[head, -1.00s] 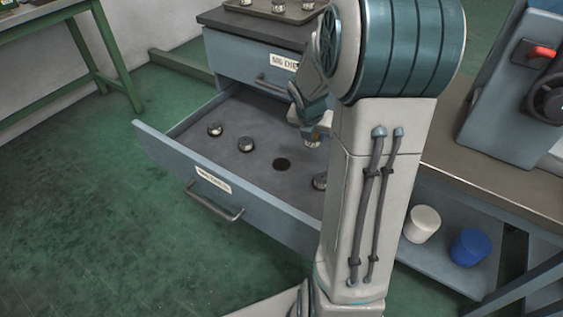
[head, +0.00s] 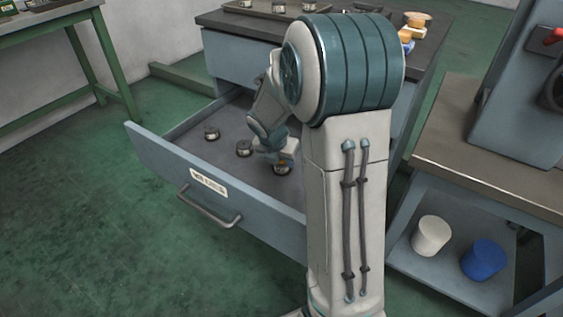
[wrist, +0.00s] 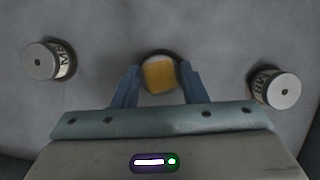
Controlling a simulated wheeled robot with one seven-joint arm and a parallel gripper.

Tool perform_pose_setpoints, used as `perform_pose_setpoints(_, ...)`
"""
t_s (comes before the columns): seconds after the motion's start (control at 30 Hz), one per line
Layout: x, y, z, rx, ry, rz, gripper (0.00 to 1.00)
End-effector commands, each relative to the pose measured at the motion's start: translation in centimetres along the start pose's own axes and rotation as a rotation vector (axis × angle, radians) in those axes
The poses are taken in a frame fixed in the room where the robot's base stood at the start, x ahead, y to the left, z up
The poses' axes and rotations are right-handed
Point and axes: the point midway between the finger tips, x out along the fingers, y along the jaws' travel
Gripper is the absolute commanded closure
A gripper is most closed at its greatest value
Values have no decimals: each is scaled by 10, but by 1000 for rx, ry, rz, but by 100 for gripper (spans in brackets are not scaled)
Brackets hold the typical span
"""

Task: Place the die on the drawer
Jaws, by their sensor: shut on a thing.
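The die (wrist: 159,75), with a yellowish face, is between the two blue fingers of my gripper (wrist: 155,88) in the wrist view. My gripper is shut on it. A dark round spot shows around the die's edge on the drawer floor. In the head view the die (head: 282,169) is low over the open drawer (head: 185,171), in line with two other dies. I cannot tell whether it touches the drawer floor. My arm hides the drawer's right part.
Two metal dies flank my gripper in the wrist view, left (wrist: 42,62) and right (wrist: 281,91). More pieces stand on the cabinet top (head: 225,22). A white pot (head: 431,236) and a blue pot (head: 485,260) sit on the shelf at right.

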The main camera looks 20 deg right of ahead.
Motion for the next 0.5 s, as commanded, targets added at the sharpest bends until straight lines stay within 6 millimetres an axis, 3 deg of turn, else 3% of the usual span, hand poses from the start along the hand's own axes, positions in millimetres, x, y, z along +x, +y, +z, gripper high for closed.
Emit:
perform_pose_setpoints(0.27,1,0,0,0,-1,1,96)
perform_pose_setpoints(0.3,1,0,0,0,-1,0,53)
perform_pose_setpoints(0.33,1,0,0,0,0,0,44)
perform_pose_setpoints(0.37,1,0,0,0,0,0,39)
perform_pose_setpoints(0.5,1,0,0,0,0,0,39)
